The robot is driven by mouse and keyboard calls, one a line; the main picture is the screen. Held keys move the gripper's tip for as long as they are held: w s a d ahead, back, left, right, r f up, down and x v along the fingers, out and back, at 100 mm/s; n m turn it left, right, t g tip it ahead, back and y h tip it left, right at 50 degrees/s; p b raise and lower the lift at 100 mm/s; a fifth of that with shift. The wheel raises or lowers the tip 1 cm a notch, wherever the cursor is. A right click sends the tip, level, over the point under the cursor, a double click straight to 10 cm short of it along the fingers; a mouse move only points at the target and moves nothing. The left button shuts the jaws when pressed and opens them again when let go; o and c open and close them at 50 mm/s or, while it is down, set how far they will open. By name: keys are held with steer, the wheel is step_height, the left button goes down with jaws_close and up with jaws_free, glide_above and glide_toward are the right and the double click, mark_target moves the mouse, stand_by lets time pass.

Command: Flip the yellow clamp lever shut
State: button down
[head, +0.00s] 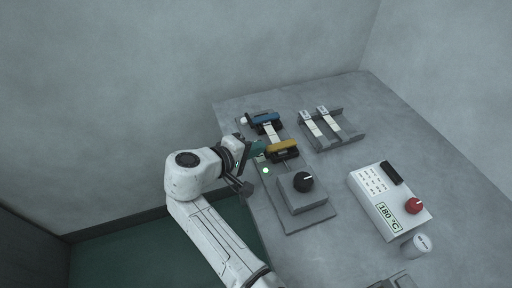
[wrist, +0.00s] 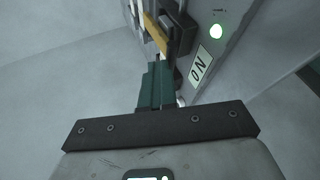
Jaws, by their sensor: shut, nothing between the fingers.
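The yellow clamp lever (head: 282,146) lies lengthwise along a dark clamp block on the grey fixture in the head view. It also shows in the wrist view (wrist: 156,34), just beyond my fingertips. I cannot tell whether the lever is fully down. My gripper (head: 258,148) is shut and empty, its green fingers at the left end of the yellow lever. In the wrist view the closed fingers (wrist: 155,82) point toward the lever. I cannot tell whether they touch it.
A blue lever clamp (head: 264,117) sits behind the yellow one. A green light (head: 266,170) glows in front. A black knob box (head: 303,182), a rack with strips (head: 332,130) and a 180 °C controller (head: 388,200) stand to the right. Bare table lies at the far right.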

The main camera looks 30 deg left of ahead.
steer(key=shift+f, duration=0.3)
